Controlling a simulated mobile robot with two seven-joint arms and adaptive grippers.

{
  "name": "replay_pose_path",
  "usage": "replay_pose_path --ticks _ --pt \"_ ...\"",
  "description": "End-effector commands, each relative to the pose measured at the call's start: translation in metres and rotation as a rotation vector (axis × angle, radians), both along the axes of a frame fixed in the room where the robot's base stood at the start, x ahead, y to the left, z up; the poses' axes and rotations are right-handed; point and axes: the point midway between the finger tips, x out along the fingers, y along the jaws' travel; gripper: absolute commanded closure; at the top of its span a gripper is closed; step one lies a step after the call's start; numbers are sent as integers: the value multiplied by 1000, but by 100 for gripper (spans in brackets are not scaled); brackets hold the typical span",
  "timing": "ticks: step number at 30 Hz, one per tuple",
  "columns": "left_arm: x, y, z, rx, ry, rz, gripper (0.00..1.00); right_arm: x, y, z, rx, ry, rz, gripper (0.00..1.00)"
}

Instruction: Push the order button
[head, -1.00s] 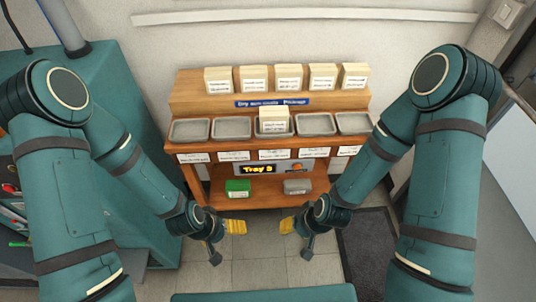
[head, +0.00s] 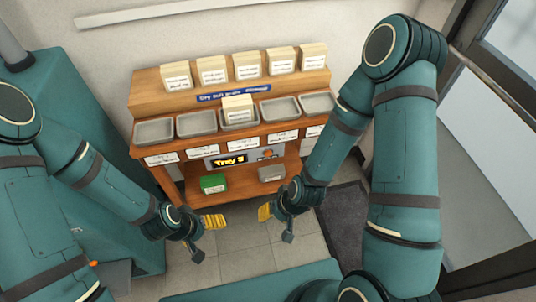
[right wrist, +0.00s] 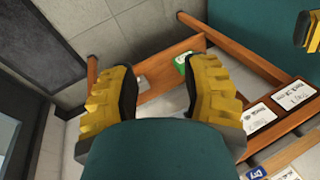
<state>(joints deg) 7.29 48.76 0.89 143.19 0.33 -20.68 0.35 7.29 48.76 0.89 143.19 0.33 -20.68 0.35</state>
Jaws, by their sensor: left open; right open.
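A small orange-red button (head: 267,154) sits on the grey front panel of the wooden stand, right of a lit display (head: 228,160) reading "Tray" and a digit. I take it for the order button; it is small in the head view. My left gripper (head: 215,221) has yellow fingers and is open and empty, low in front of the stand. My right gripper (head: 264,212) is open and empty, nearer the button but below and apart from it. In the right wrist view its yellow fingers (right wrist: 165,85) stand wide apart. The button cannot be made out there.
The wooden stand (head: 147,88) holds several grey trays (head: 196,123) and cream card boxes (head: 247,65). A green box (head: 213,183) and a grey box (head: 271,173) lie on its lower shelf. A dark mat (head: 343,224) is at right. Tiled floor (head: 240,240) before the stand is clear.

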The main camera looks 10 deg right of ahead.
Motion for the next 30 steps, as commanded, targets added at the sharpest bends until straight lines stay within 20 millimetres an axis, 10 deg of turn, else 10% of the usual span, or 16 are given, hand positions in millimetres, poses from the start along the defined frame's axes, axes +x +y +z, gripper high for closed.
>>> replay_pose_path --ticks 8,12,30 --pt "0 0 0 0 0 0 15 0 0 0 0 0 0 54" --pt "0 0 0 0 0 0 15 0 0 0 0 0 0 100" --pt "0 0 0 0 0 0 15 0 0 0 0 0 0 100"
